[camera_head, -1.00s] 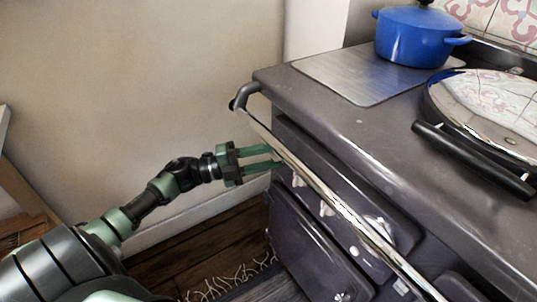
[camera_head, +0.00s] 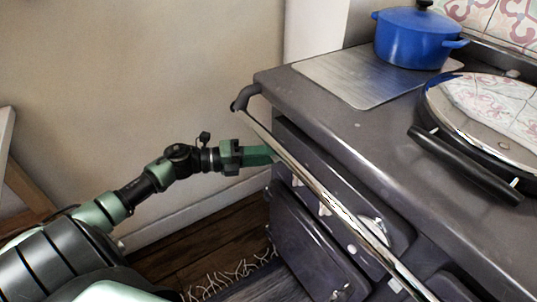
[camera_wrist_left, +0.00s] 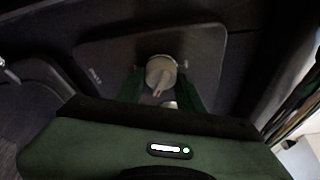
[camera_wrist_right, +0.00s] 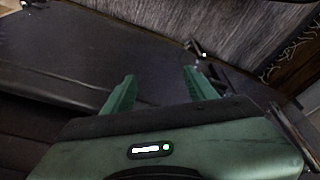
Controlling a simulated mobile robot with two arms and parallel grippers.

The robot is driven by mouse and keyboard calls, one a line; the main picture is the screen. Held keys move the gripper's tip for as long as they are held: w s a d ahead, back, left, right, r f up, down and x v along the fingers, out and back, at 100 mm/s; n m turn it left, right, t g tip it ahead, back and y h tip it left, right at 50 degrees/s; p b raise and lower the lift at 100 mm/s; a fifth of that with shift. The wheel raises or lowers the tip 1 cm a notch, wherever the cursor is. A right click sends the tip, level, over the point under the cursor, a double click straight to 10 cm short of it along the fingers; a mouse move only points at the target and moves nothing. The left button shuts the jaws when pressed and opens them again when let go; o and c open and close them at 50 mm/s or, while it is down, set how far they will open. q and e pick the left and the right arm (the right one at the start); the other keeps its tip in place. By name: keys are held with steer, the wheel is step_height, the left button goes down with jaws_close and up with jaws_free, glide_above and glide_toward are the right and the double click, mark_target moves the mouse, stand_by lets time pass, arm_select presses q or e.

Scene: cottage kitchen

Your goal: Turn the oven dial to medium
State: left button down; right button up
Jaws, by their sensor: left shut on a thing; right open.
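The oven dial (camera_wrist_left: 161,72) is a pale round knob with a small orange-brown mark, on a dark panel (camera_wrist_left: 205,52) in the left wrist view. My left gripper (camera_wrist_left: 165,90) has its green fingers on either side of the dial and is shut on it. In the head view the left gripper (camera_head: 272,155) reaches the stove front just under the rail, and the dial's grip is hidden there. My right gripper (camera_wrist_right: 160,85) is open and empty in the right wrist view, over a dark surface. The dial's setting cannot be read.
A shiny rail (camera_head: 330,200) runs along the stove front, close to my left fingers. Other pale fittings (camera_head: 325,208) sit behind it. A blue pot (camera_head: 415,38) and a round lid with a black handle (camera_head: 465,165) are on top. A fringed rug (camera_head: 235,278) lies on the floor.

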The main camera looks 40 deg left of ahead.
arm_select(q)
steer(key=c, duration=0.9)
jaws_free()
